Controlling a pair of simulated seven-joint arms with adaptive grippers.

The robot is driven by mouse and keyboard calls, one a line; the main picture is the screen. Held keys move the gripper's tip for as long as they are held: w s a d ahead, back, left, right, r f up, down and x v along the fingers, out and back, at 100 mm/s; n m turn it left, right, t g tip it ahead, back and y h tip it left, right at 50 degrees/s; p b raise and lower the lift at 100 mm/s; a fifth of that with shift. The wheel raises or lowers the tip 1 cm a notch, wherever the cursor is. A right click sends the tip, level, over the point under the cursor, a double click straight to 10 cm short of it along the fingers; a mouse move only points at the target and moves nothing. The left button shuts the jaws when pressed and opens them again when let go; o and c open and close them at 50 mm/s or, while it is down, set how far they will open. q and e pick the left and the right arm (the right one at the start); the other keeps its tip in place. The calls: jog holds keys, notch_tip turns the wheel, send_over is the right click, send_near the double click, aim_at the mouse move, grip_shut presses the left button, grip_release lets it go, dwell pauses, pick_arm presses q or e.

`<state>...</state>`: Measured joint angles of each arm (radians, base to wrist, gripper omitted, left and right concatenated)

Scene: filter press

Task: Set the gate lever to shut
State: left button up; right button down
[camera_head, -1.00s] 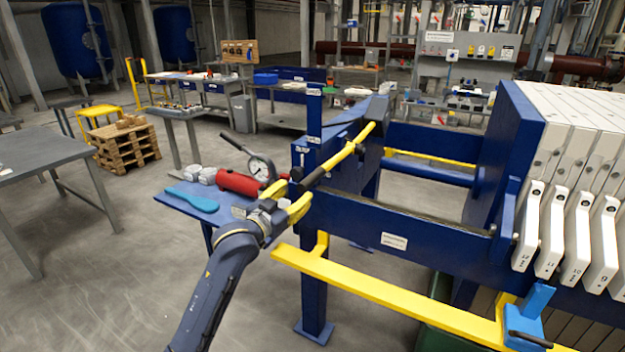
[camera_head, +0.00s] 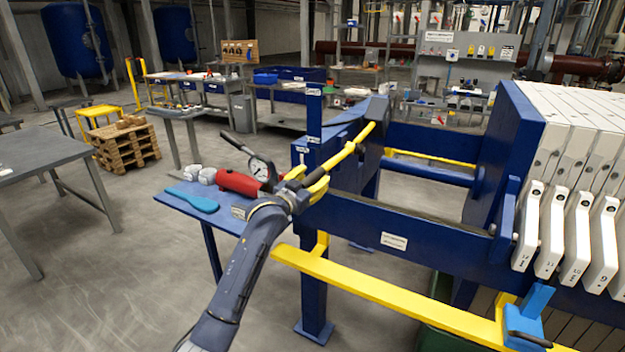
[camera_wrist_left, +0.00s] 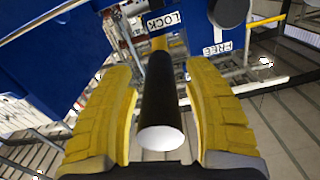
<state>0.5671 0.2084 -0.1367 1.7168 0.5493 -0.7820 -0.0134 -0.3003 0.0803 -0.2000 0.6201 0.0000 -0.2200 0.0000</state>
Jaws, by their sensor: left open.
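A yellow lever (camera_head: 350,151) with a black grip lies along the top of the blue press frame. In the left wrist view the black grip (camera_wrist_left: 164,105) points at the camera with its pale end nearest. My left gripper (camera_head: 312,187) is at the grip end of this lever. Its yellow fingers (camera_wrist_left: 165,110) stand open on either side of the grip, with narrow gaps showing. Behind the grip are a LOCK label (camera_wrist_left: 163,21) and a FREE label (camera_wrist_left: 216,48). No label reading gate or shut is legible. My right gripper is not in view.
A small blue shelf (camera_head: 172,202) beside the gripper holds a red cylinder (camera_head: 238,183), a pressure gauge (camera_head: 260,168) and a light-blue tool (camera_head: 192,200). A yellow rail (camera_head: 385,292) runs in front of the press frame. White filter plates (camera_head: 560,225) stand at right.

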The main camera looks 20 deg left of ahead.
pick_arm(q)
jog(key=shift+c, duration=0.5)
grip_shut()
